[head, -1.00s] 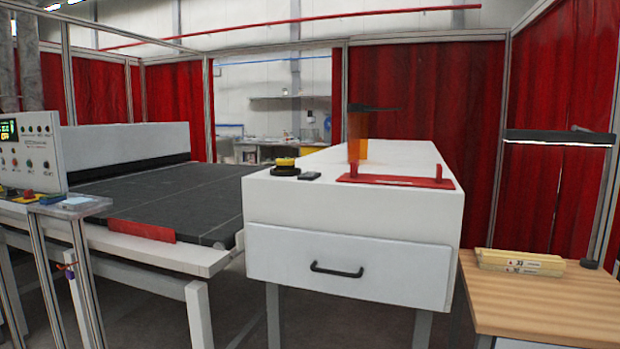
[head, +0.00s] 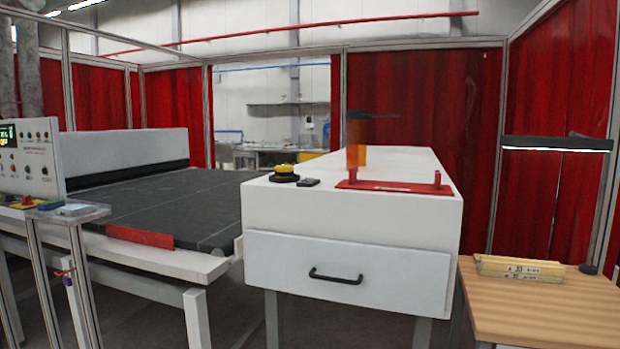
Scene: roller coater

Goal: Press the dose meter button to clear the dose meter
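No part is labelled legibly as the dose meter. A small dark flat device (head: 308,183) lies on the front left of the white cabinet's top (head: 270,200). Beside it on the left is a round black piece with a yellow top (head: 284,173). I cannot tell which of these, if either, is the dose meter. No button on the small device can be made out at this size. Neither of my grippers is in view.
A red bar with upright posts (head: 395,187) and an orange panel (head: 357,150) stand on the cabinet. A dark conveyor bed (head: 165,205) and control panel (head: 28,158) are at left. A wooden table (head: 540,305) with yellow sticks (head: 521,268) is at right.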

